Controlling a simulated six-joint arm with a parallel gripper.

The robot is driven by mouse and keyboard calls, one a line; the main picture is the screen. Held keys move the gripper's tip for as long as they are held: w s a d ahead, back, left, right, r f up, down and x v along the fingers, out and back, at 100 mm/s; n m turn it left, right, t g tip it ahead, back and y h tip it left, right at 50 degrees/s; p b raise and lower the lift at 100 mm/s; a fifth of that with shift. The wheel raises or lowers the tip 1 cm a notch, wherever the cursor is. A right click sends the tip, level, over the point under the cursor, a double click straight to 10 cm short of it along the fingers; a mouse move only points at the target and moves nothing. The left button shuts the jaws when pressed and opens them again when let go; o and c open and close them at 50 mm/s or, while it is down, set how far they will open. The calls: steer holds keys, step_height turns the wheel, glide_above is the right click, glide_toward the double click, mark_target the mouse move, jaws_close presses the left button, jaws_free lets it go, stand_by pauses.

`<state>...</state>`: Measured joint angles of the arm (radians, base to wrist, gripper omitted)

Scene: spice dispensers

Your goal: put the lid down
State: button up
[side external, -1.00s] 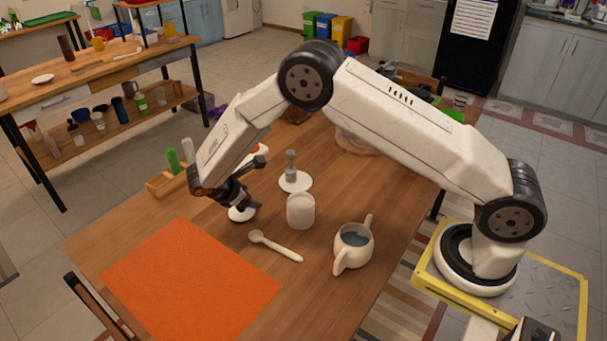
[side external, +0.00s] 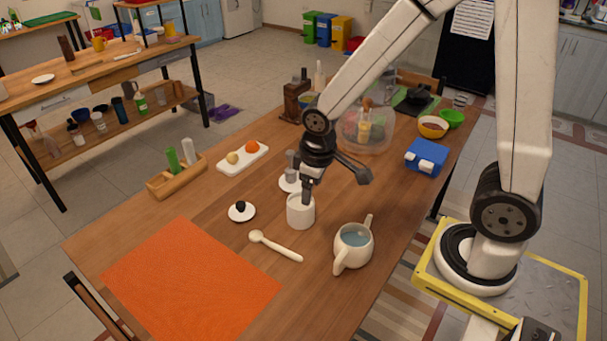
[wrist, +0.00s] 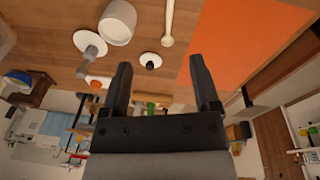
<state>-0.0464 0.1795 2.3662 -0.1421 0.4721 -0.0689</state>
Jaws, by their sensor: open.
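The lid (side external: 241,212), a white disc with a dark knob, lies knob up on the table, left of the white jar (side external: 300,213). The lid also shows in the wrist view (wrist: 150,61), beyond my fingers. The jar stands upright with nothing on its top; it shows in the wrist view (wrist: 116,24) too. My gripper (side external: 336,184) is open and empty, its two fingers spread wide. It is up by the jar, right of the lid. One finger overlaps the jar's rim in the side view, but in the wrist view the fingers are apart from it.
A cream spoon (side external: 275,245) and a two-handled pot (side external: 352,246) with bluish contents lie nearby. A white disc with a grey upright piece (side external: 289,183) is behind the jar. An orange mat (side external: 190,280) is front left. A wooden holder (side external: 178,180) and a white board (side external: 243,158) are behind.

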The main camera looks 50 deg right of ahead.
steer(key=shift+s+d+r+m+t+y, duration=0.1)
steer(key=shift+s+r+m+t, duration=0.1)
steer(key=shift+s+m, duration=0.4)
steer(key=shift+s+d+r+m+t+y, duration=0.1)
steer(key=shift+s+r+m+t, duration=0.2)
steer(key=shift+s, duration=0.55)
steer(key=shift+s+m+t+y, duration=0.1)
steer(key=shift+s+m, duration=0.4)
steer(key=shift+s, duration=0.2)
